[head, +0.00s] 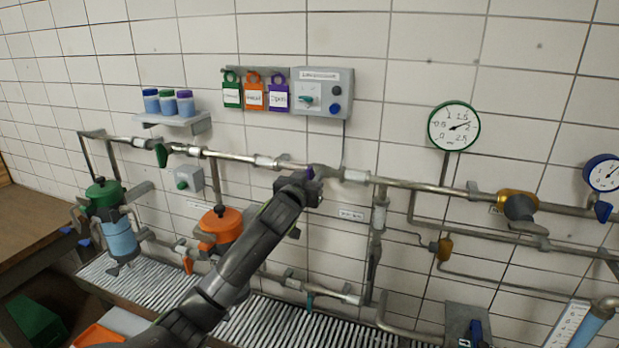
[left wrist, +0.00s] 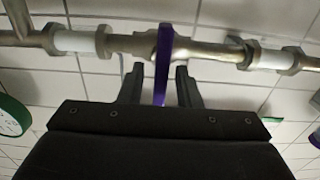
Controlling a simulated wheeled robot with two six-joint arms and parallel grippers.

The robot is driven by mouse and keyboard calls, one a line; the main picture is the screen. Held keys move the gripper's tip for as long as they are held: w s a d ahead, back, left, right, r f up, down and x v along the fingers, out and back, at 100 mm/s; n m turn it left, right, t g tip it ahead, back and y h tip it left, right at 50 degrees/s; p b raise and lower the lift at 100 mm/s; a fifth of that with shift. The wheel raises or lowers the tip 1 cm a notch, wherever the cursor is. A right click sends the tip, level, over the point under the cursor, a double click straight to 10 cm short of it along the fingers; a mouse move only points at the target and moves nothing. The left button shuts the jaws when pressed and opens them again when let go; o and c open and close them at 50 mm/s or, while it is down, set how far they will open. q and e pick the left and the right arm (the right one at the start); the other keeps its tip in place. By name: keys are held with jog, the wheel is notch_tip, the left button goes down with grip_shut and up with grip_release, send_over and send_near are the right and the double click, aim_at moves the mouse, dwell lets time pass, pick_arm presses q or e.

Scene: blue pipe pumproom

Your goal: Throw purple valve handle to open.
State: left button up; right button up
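The purple valve handle (left wrist: 163,62) is a thin flat lever on the metal wall pipe (left wrist: 205,50) in the left wrist view. It hangs down from the valve body between the two fingers of my left gripper (left wrist: 157,74). The fingers are apart, with a gap on each side of the lever, so the gripper is open around it. In the head view my left gripper (head: 313,180) is up at the pipe and hides most of the handle; only a small purple bit (head: 310,173) shows. My right gripper is in neither view.
A green handle (head: 161,155) is on the same pipe to the left. A grey control box (head: 323,92) and hanging tags (head: 254,92) are above. A round gauge (head: 453,127) is at the right. An orange-topped vessel (head: 221,224) stands left of my arm.

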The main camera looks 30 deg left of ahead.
pick_arm(q)
grip_shut()
jog(key=shift+n, duration=0.3)
jog(key=shift+a+f+n+b, duration=0.15)
jog(key=shift+n+b, duration=0.7)
jog(key=shift+n, duration=0.05)
jog(key=n+b, duration=0.2)
jog(key=n, duration=0.3)
jog(key=n+b, duration=0.3)
jog(key=n, duration=0.2)
jog(key=a+f+n+b, duration=0.1)
jog(key=n+b, duration=0.2)
jog(key=n, duration=0.2)
jog(key=shift+s+n, duration=0.15)
jog(key=shift+n, duration=0.15)
jog(key=shift+o, duration=0.6)
grip_release()
jog(key=shift+s, duration=0.1)
